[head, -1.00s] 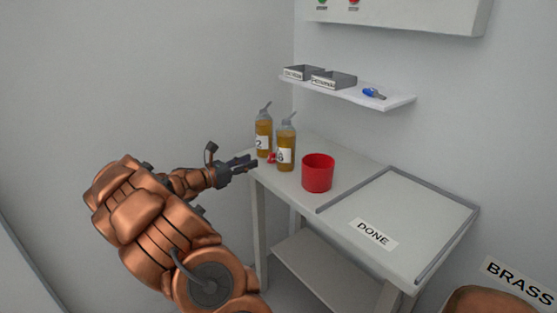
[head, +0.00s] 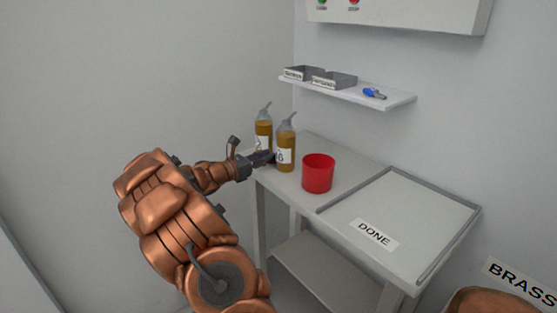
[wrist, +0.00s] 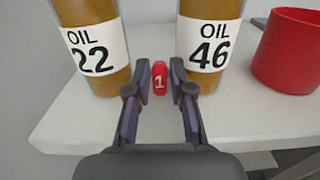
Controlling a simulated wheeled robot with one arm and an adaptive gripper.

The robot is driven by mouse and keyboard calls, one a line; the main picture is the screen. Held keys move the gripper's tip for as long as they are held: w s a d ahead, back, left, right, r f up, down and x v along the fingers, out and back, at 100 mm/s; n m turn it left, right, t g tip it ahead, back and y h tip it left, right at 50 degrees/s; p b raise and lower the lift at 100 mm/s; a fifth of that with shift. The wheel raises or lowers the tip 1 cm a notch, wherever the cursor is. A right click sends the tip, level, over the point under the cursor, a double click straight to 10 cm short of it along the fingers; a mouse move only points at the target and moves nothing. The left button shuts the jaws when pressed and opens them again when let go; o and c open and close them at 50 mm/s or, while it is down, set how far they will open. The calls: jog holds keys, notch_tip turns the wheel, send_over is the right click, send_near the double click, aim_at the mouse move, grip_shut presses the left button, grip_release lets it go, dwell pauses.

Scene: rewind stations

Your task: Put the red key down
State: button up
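The red key shows as a small red tag marked "1" (wrist: 159,77) in the wrist view. It stands on the white table between two oil bottles, marked 22 (wrist: 92,45) and 46 (wrist: 208,45). My gripper (wrist: 160,82) is open, with one fingertip on each side of the tag and narrow gaps showing. I cannot tell how deep the tag sits between the fingers. In the head view my gripper (head: 268,157) is at the table's left end by the bottles, and it hides the red key there.
A red cup (head: 318,174) stands right of the bottles. A grey-rimmed area (head: 447,243) with a DONE label (head: 373,233) fills the table's right part and is empty. Above, a wall shelf (head: 350,95) holds two small trays and a blue key (head: 375,93).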

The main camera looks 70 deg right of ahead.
grip_shut()
jog(key=shift+r, duration=0.1)
